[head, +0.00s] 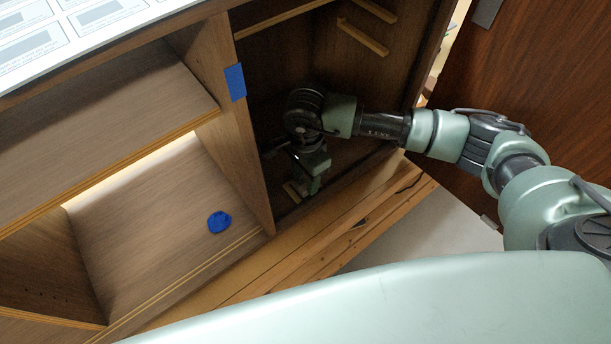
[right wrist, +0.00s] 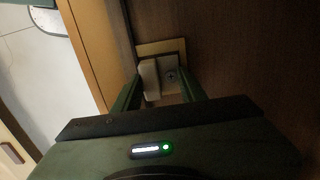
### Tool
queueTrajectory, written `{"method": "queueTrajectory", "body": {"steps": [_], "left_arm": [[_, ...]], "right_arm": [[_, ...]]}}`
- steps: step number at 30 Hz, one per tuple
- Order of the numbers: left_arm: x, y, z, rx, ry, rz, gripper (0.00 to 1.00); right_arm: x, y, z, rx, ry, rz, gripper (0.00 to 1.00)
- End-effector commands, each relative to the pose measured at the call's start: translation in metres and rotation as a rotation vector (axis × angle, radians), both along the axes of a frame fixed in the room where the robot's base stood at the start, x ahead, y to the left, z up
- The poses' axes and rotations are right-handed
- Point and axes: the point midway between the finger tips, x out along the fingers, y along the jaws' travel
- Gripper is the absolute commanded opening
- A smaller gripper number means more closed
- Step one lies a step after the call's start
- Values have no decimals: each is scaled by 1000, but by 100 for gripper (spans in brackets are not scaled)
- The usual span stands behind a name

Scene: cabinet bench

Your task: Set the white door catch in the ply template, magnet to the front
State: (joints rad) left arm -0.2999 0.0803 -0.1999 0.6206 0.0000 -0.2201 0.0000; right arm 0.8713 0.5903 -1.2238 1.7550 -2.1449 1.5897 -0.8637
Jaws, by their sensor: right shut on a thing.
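The white door catch (right wrist: 150,80) shows in the right wrist view, a small pale block with a greyer part beside it. My right gripper (right wrist: 162,78) is shut on it, one green finger on each side. The ply template (right wrist: 160,46) is a small pale square-edged piece behind the catch; the catch overlaps it in this view. I cannot tell whether the catch touches or sits in it, nor which way the magnet faces. In the head view my right gripper (head: 310,187) is low inside the dark right-hand cabinet bay, by the pale template edge (head: 291,192). My left gripper is out of view.
The upright cabinet divider (head: 238,150) with blue tape (head: 235,82) stands left of my right arm. A blue lump (head: 219,222) lies in the left bay. Wooden rails (head: 362,37) are higher in the right bay. A dark brown door panel (head: 540,70) is at right.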

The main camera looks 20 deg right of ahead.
Motion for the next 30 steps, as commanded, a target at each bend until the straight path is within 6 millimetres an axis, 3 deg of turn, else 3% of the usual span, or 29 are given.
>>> {"method": "queueTrajectory", "body": {"steps": [19,20,22,29,30], "left_arm": [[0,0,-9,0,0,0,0],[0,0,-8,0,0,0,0],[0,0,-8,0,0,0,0],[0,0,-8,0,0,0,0],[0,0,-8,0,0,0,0]], "right_arm": [[0,0,-8,0,0,0,19],[0,0,-7,0,-1,0,50],[0,0,-7,0,0,0,67],[0,0,-7,0,0,0,67],[0,0,-7,0,0,0,75]]}}
